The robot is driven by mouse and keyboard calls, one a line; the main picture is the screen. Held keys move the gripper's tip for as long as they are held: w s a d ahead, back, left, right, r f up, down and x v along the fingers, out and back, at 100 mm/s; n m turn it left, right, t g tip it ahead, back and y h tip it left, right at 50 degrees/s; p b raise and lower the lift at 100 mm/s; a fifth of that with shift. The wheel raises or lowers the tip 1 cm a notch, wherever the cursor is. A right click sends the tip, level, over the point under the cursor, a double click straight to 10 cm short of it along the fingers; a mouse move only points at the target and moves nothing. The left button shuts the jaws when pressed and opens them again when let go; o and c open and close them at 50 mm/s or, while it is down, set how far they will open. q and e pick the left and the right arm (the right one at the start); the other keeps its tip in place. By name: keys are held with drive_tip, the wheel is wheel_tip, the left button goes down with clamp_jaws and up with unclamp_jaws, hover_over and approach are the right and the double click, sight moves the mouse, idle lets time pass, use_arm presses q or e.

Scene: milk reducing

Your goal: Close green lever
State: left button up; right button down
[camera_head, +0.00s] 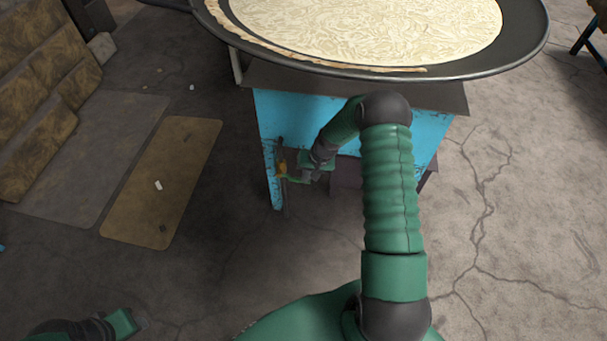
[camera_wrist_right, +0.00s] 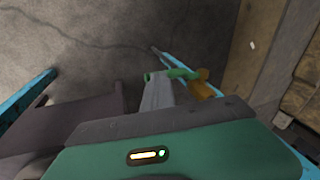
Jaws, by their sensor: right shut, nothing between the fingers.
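The green lever (camera_wrist_right: 182,73) shows in the right wrist view, attached at an orange-yellow valve body (camera_wrist_right: 203,86) by a blue leg of the stand. The valve (camera_head: 281,168) also shows in the head view, low on the stand's left leg. My right gripper (camera_head: 301,174) is shut and empty, just right of the valve. In the right wrist view its grey fingers (camera_wrist_right: 158,90) reach close beside the lever's end; I cannot tell whether they touch it. My left gripper (camera_head: 122,322) is partly in view at the bottom left, apart from the stand, its jaws unclear.
The blue stand (camera_head: 290,115) carries a big dark pan (camera_head: 300,58) of pale, creamy contents above my right forearm. Flat boards (camera_head: 165,180) and a brown cushioned seat (camera_head: 40,110) lie to the left. Cracked concrete floor is open at the right.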

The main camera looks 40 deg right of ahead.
drive_tip(key=shift+s+d+f, duration=0.1)
drive_tip(key=shift+d+f, duration=0.15)
drive_tip(key=shift+f, duration=0.45)
drive_tip(key=shift+s+f, duration=0.15)
drive_tip(key=shift+s, duration=0.05)
